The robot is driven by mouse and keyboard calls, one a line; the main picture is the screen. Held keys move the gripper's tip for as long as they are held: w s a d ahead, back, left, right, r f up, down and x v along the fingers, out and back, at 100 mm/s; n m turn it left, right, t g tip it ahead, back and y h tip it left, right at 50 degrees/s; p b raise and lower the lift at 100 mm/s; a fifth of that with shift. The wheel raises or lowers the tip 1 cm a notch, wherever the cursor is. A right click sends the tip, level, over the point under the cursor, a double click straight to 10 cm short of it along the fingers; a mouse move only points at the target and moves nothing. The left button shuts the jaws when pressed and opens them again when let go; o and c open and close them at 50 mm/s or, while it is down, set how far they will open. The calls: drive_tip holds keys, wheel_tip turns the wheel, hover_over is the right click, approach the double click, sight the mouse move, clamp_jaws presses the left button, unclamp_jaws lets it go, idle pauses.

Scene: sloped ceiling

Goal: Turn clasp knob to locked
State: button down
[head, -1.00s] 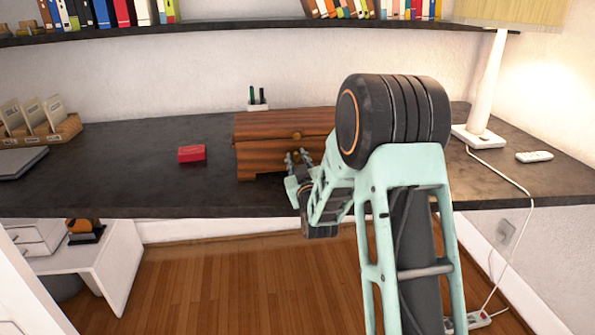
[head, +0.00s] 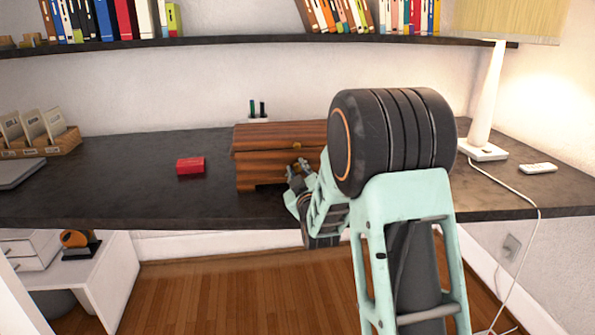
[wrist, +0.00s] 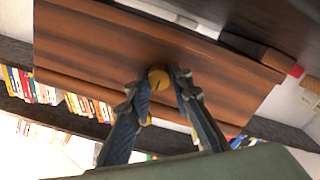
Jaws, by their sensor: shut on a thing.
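A brown striped wooden box (head: 262,164) with a lid stands on the dark desk. A round gold knob sits on its lid front (head: 297,145). In the wrist view, which is upside down, the box front (wrist: 90,50) fills the middle. A gold clasp knob (wrist: 158,77) lies between the fingertips of my gripper (wrist: 159,82), which is shut on it. Another gold piece shows partly behind the left finger (wrist: 148,119). In the head view my gripper (head: 298,170) is at the box front and hides the clasp knob. The knob's turn angle is hard to tell.
A small red box (head: 190,165) lies left of the wooden box. A pen holder (head: 258,120) stands behind it. A lamp (head: 484,110) and a white remote (head: 538,168) are at the right. A bookshelf (head: 230,43) runs above.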

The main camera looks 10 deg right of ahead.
drive_tip(key=c, duration=1.7)
unclamp_jaws()
drive_tip(key=shift+c, duration=0.2)
drive_tip(key=s, duration=1.2)
